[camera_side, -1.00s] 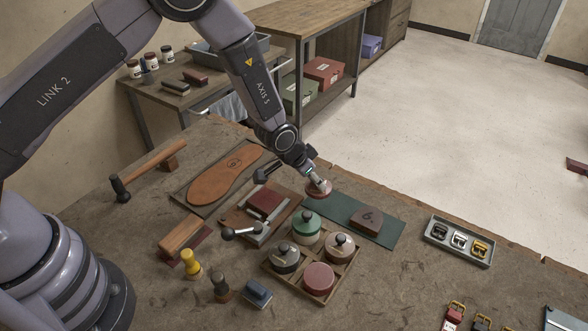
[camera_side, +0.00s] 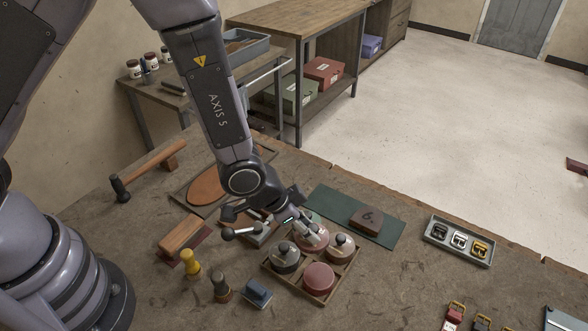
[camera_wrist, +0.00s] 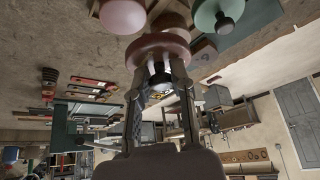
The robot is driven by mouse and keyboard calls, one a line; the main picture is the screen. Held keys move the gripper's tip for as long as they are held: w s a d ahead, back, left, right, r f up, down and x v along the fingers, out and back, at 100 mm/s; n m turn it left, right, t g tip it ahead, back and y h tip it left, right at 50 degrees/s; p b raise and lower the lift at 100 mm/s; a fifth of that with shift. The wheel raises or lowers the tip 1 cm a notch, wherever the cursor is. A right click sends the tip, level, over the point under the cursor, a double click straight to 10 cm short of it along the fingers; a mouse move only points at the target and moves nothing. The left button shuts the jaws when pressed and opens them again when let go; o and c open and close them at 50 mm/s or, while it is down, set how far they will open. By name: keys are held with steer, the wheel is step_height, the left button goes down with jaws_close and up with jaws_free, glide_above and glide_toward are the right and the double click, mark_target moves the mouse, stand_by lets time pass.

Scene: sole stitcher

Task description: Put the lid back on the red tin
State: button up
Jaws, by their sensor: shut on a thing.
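The red tin (camera_side: 318,279) stands lidless in the front compartment of the wooden tray, showing a flat pinkish-red top without a knob. A rounded pink shape (camera_wrist: 123,14) at the top of the wrist view looks like it. My gripper (camera_side: 304,224) is shut on the knob of the red lid (camera_side: 312,239). In the side view the lid appears over the rear part of the tray, behind the red tin, and hides most of the green tin. In the wrist view the lid (camera_wrist: 160,45) sits at my fingertips (camera_wrist: 160,78), apart from the pink shape.
The wooden tray (camera_side: 334,293) also holds a dark tin (camera_side: 286,260) and a tan-topped tin (camera_side: 341,248), both with knobbed lids. A green tin (camera_wrist: 218,14) shows in the wrist view. A green mat (camera_side: 338,211) with a brown block lies behind. Stamps stand left of the tray.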

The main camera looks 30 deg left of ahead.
mark_target(323, 274)
steer(key=d, duration=0.1)
steer(key=s+d, duration=0.1)
steer(key=s, duration=0.1)
steer(key=shift+d+f+m, duration=0.3)
steer(key=shift+d+m, duration=0.1)
steer(key=shift+d+f, duration=0.15)
steer(key=shift+f, duration=3.05)
steer(key=shift+f, duration=0.2)
steer(key=o, duration=0.9)
steer(key=shift+c, duration=0.2)
steer(key=o, duration=0.5)
